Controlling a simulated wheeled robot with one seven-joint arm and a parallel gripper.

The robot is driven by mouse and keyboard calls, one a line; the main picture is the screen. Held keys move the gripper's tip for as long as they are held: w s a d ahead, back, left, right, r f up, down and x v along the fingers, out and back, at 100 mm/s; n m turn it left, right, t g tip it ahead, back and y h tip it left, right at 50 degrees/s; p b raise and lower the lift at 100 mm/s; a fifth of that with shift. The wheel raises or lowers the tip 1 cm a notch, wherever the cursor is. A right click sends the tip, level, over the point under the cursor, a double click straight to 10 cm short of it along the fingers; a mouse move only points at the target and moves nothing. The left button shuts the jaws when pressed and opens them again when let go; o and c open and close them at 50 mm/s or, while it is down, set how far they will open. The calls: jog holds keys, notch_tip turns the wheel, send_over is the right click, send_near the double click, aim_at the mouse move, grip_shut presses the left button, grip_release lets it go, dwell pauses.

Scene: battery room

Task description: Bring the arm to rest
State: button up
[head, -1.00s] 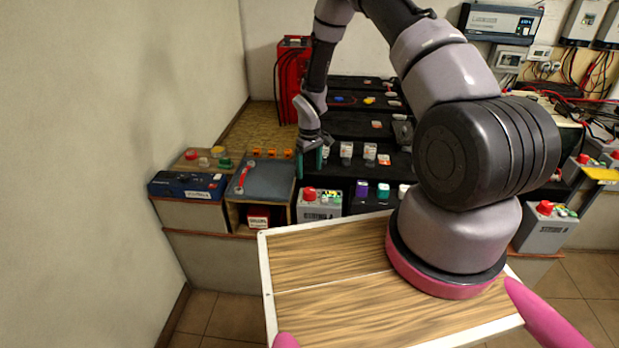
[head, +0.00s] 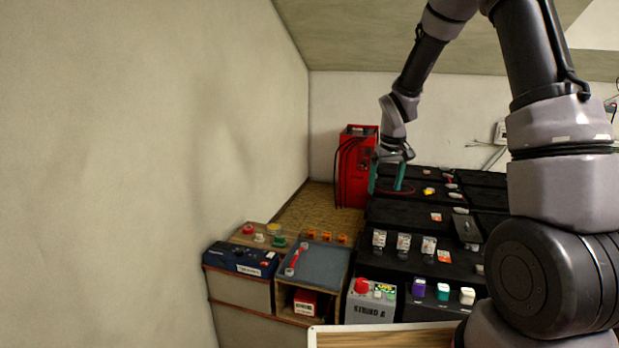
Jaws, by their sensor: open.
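My gripper (head: 387,188) hangs from my raised arm in the middle of the head view. Its two teal fingers are spread apart and point down, with nothing visible between them. In the picture it is over the back part of the black stepped rack (head: 395,212), just right of the red cabinet (head: 357,165). I cannot tell its exact height above the rack. My arm bends up past the top edge of the view.
A grey battery (head: 371,308), a blue box (head: 240,259) and a grey-topped wooden cubby (head: 318,262) stand in front. Small jars and purple, teal and white-capped items sit on the rack. A wall (head: 150,150) bounds the left. My wood-topped tray shows below.

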jog(key=s+d+r+m+t, duration=0.1)
jog(key=s+r+m, duration=0.1)
jog(key=s+r, duration=0.55)
jog(key=s+d+r+m+t, duration=0.1)
jog(key=s+r, duration=0.3)
jog(key=r, duration=0.6)
jog(key=s+r+m+t+y, duration=0.1)
jog(key=s+r, duration=0.2)
jog(key=s, duration=0.5)
jog(key=s+r+m+t+y, duration=0.1)
jog(key=s+r, duration=0.3)
jog(key=s, duration=0.4)
jog(key=shift+s+r+m+t, duration=0.15)
jog(key=shift+s+m+t, duration=0.2)
jog(key=shift+m+t, duration=0.2)
jog(key=shift+d, duration=0.1)
